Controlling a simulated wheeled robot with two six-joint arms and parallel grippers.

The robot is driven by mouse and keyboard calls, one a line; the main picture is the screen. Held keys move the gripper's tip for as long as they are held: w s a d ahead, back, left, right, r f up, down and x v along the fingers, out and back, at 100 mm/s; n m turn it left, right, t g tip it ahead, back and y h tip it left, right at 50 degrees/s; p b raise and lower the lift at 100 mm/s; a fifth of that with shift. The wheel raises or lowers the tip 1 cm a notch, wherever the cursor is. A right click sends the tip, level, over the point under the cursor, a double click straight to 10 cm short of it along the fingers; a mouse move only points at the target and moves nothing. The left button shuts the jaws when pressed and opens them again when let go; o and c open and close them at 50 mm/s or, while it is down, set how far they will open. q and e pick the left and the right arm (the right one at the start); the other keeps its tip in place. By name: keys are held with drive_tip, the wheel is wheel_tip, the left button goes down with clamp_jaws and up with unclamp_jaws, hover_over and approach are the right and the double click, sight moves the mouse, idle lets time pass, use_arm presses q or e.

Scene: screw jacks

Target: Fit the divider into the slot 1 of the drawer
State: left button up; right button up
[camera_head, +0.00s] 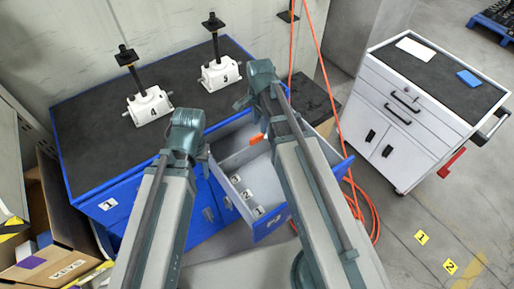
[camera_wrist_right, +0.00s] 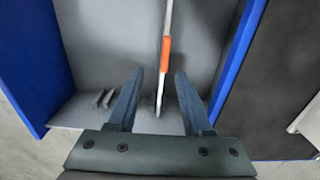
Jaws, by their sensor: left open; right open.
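The divider is a thin pale plate with an orange grip (camera_wrist_right: 165,54) on its top edge. In the right wrist view it stands edge-up in the drawer, and its near end lies between my right fingers in the picture. My right gripper (camera_wrist_right: 159,76) is open; I cannot tell how far above the plate it is. In the head view the orange grip (camera_head: 256,138) shows left of my right arm. The blue-fronted drawer (camera_head: 270,224) is pulled out, with slot labels 1, 2 and 3. Label 1 (camera_head: 259,211) is nearest its front. My left gripper (camera_head: 204,151) is mostly hidden by its arm.
Two screw jacks (camera_head: 150,107) stand on the blue cabinet's dark top (camera_head: 95,137). A cardboard box (camera_head: 60,258) is at the left. A white tool cabinet (camera_head: 420,110) stands at the right. An orange cable (camera_head: 337,120) hangs and coils right of the drawer.

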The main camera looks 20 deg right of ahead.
sight(257, 142)
wheel_tip(257, 142, down, 8)
drive_tip(key=b, duration=0.7)
drive_tip(key=f+b, duration=0.1)
drive_tip(key=b, duration=0.1)
drive_tip(key=f+b, duration=0.1)
drive_tip(key=f, duration=0.1)
drive_tip(key=f+b, duration=0.2)
drive_tip(key=shift+w+a+f+b, duration=0.15)
drive_tip(key=shift+w+a+b, duration=0.2)
drive_tip(key=shift+a, duration=0.05)
clamp_jaws()
idle(0.9)
